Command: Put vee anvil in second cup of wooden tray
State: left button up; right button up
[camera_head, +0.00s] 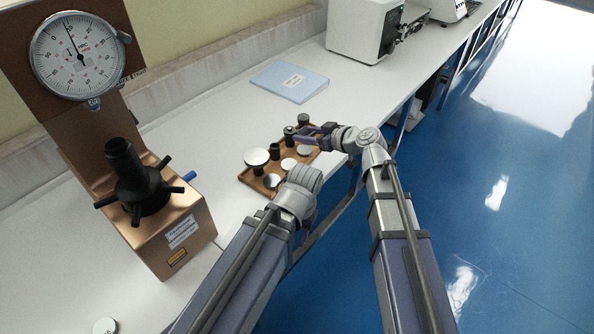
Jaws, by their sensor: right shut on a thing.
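The brown wooden tray (246,179) lies on the white bench near its front edge. Small dark anvils stand along its back side, and pale round discs show along its front side. My right gripper (301,132) reaches in from the right over the far end of the tray. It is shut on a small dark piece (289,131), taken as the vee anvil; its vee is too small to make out. Whether this piece touches the tray cannot be told. My left arm's wrist is in front of the tray's near end, and its gripper fingers are hidden.
A wide-topped anvil (257,157) and a dark cylinder (274,150) stand close to the held piece. A hardness tester (160,215) with a dial stands at left. A blue folder (290,81) lies behind the tray; a white machine (362,30) stands beyond.

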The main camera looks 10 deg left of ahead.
jog(key=shift+n+g, duration=0.3)
jog(key=shift+g, duration=0.1)
jog(key=a+f+b, duration=0.1)
jog(key=f, duration=0.1)
jog(key=a+f+b, duration=0.1)
jog(key=f+b, duration=0.1)
jog(key=a+f+b, duration=0.1)
jog(key=f, duration=0.2)
jog(key=shift+s+b, duration=0.25)
jog(key=shift+b, duration=0.15)
pick_arm(q)
notch_tip(320, 180, down, 7)
pick_arm(e)
jog(key=shift+r, duration=0.1)
pick_arm(q)
jog(key=shift+r, duration=0.1)
pick_arm(e)
jog(key=shift+w+a+f, duration=0.1)
jog(key=shift+w+a, duration=0.55)
jog(key=shift+a, duration=0.25)
jog(key=shift+w+a+f, duration=0.1)
jog(key=shift+w+a, duration=0.5)
jog(key=shift+a, duration=0.3)
pick_arm(q)
jog(key=shift+f, duration=0.2)
pick_arm(e)
jog(key=shift+w+a, duration=0.65)
jog(key=shift+a, duration=0.3)
jog(key=shift+w+a, duration=0.6)
jog(key=shift+a, duration=0.35)
